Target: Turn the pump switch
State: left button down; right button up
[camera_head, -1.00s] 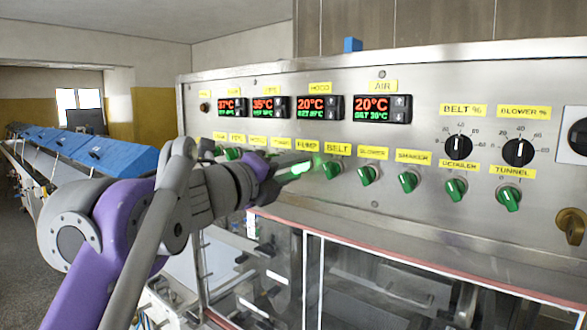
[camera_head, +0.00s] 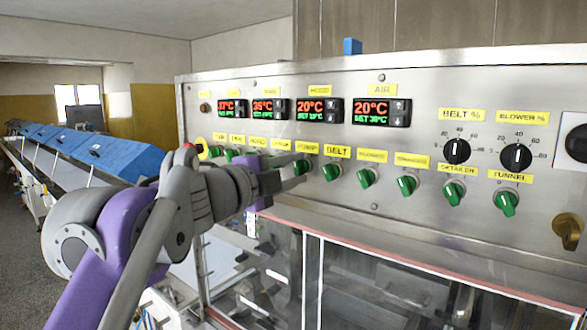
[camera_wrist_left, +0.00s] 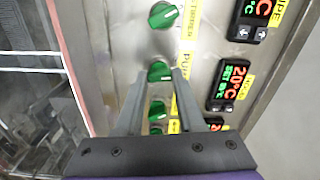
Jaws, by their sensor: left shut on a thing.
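The pump switch is a green knob (camera_head: 302,166) in the row on the steel panel, below a small yellow label (camera_head: 307,146). My left gripper (camera_head: 300,175) reaches it from the left. In the left wrist view the pump switch (camera_wrist_left: 160,72) sits between the two fingertips of my left gripper (camera_wrist_left: 160,77), one on each side. The gripper is shut on the knob. The start of the label "PU" (camera_wrist_left: 184,62) shows beside it. The fingers partly cover the knob in the head view. My right gripper is in neither view.
Green switches stand close on both sides, including the belt switch (camera_head: 332,173). Red-lit temperature displays (camera_head: 319,109) lie above the row. Two black dials (camera_head: 457,151) are at the right. A transparent enclosure (camera_head: 400,285) with a red edge lies below.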

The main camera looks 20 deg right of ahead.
pick_arm(q)
jog(key=shift+n, duration=2.2)
jog(key=c, duration=0.5)
grip_release()
jog(key=shift+b+v, duration=0.95)
jog(key=shift+v, duration=4.45)
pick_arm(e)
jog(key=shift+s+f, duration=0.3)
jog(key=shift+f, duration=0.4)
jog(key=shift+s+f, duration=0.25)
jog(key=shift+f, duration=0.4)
